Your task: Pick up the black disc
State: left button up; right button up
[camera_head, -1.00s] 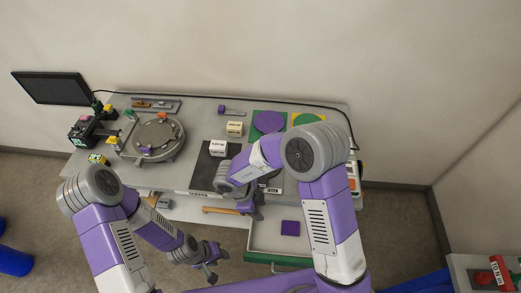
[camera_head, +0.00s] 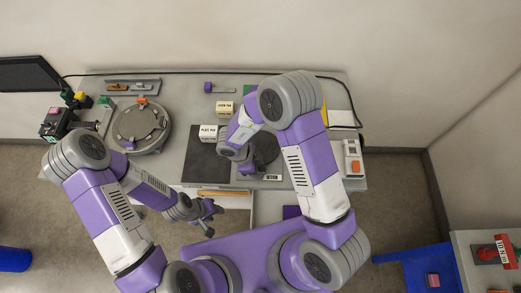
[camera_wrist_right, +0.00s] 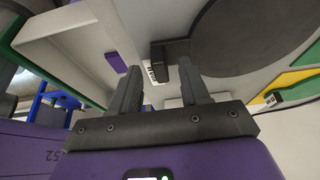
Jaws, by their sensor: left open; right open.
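A dark disc (camera_head: 267,146) lies on the right part of the cart top in the head view, partly hidden by my right arm. In the right wrist view a large dark disc (camera_wrist_right: 255,40) fills the upper right, beyond and to the right of the fingers. My left gripper (camera_head: 208,212) is open and empty, off the cart's front edge.
A black mat (camera_head: 203,168) lies left of the disc, with a white labelled block (camera_head: 208,133) at its back edge. A round grey metal fixture (camera_head: 140,125) stands at the left. An open drawer (camera_head: 268,207) at the front holds a purple square (camera_head: 290,212).

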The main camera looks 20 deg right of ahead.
jog(key=shift+d+f, duration=0.1)
jog(key=shift+f, duration=0.15)
grip_shut()
jog(key=shift+r, duration=0.1)
